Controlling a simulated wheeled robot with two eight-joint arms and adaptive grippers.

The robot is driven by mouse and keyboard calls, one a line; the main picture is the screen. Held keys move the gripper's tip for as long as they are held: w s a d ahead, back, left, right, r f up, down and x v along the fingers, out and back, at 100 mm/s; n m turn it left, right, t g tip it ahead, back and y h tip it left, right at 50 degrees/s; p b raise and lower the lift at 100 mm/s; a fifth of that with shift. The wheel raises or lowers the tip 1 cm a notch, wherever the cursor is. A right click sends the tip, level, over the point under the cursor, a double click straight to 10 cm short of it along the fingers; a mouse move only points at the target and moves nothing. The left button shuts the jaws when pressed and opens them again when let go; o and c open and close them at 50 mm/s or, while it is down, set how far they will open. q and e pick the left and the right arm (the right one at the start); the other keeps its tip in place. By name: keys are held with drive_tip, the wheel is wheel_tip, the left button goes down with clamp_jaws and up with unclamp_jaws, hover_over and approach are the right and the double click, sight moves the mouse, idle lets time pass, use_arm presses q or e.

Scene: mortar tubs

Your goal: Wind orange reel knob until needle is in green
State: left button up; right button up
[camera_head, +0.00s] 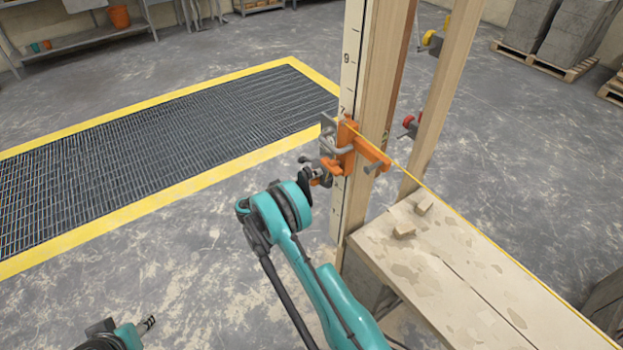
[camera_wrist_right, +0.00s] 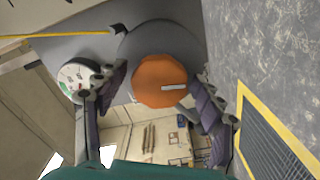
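The orange knob (camera_wrist_right: 162,81) is round with a white mark and sits on a grey reel disc (camera_wrist_right: 195,42) in the right wrist view. Left of it is a white dial (camera_wrist_right: 75,74), partly covered by a finger; its needle is too small to read. My right gripper (camera_wrist_right: 160,80) has its purple-padded fingers on both sides of the knob, apart, with a small gap visible. In the head view my right gripper (camera_head: 316,174) is beside the orange clamp (camera_head: 350,150) on the post; knob and dial cannot be made out there. My left gripper (camera_head: 148,323) shows partly at the bottom left.
A yellow line (camera_head: 470,212) runs from the clamp over a mortar-stained board (camera_head: 450,270) with small chips. The wooden post (camera_head: 380,80) stands behind the clamp. A yellow-edged floor grate (camera_head: 170,140) lies to the left. Block pallets (camera_head: 545,60) stand at the back right.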

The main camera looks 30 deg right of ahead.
drive_tip(key=a, duration=1.2)
drive_tip(key=shift+s, duration=0.45)
drive_tip(key=d+n, duration=0.4)
drive_tip(key=n, duration=0.2)
drive_tip(key=d+n, duration=0.4)
drive_tip(key=n, duration=0.3)
drive_tip(key=w+d+n, duration=0.1)
drive_tip(key=d+n, duration=0.3)
drive_tip(key=n, duration=0.3)
drive_tip(key=shift+f, duration=0.15)
